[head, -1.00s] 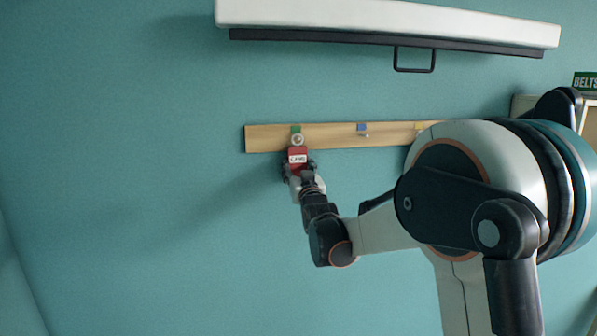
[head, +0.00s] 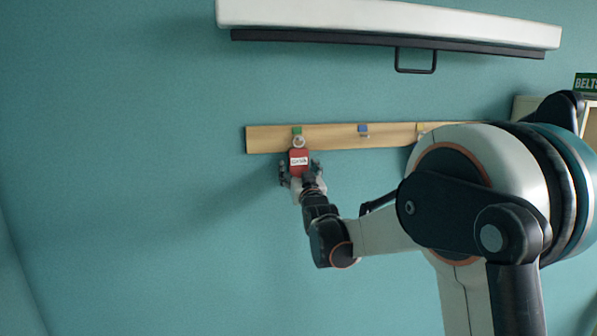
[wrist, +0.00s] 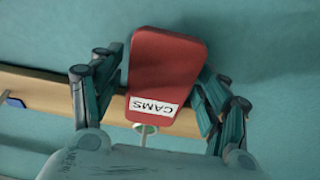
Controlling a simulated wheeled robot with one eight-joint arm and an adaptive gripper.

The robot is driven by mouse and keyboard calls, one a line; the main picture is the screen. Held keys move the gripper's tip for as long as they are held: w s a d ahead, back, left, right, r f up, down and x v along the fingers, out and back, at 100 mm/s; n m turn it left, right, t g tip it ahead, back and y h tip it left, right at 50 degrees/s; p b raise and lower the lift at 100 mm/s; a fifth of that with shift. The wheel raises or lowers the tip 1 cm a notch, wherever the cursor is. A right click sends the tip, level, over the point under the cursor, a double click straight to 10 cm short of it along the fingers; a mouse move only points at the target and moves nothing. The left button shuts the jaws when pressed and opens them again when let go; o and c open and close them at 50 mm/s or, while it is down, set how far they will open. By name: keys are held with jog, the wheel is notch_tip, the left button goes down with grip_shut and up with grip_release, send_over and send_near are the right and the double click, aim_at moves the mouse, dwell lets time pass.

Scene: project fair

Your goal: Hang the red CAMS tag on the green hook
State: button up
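The red CAMS tag (head: 299,163) is upright just below the green-marked hook (head: 297,131) at the left end of the wooden rail. A pale ring shows at the hook, above the tag; whether it is fully over the peg is too small to tell. In the wrist view the tag (wrist: 166,75) shows its white label, with the hook (wrist: 146,128) at its label end, partly hidden. My gripper (head: 300,172) is around the tag from below. Its fingers (wrist: 163,90) are spread, with gaps on both sides of the tag.
The wooden rail (head: 336,137) also carries a blue-marked hook (head: 363,129) and a yellow-marked one (head: 421,127), partly behind my arm. A white housing with a black bar (head: 390,40) juts out above. The wall left of and below the rail is clear.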

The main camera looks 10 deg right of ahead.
jog(key=shift+s, duration=0.1)
jog(key=s+f, duration=0.2)
jog(key=s, duration=0.9)
jog(key=s+f+g+b, duration=0.4)
jog(key=s+f+b, duration=0.8)
jog(key=f, duration=0.5)
jog(key=s+f+g+b, duration=0.4)
jog(key=s+f+b, duration=0.7)
jog(key=f, duration=0.7)
jog(key=s+f+g+b, duration=0.5)
jog(key=s+f+b, duration=0.7)
jog(key=s+f, duration=0.4)
jog(key=shift+f+b, duration=0.35)
jog(key=shift+f, duration=0.4)
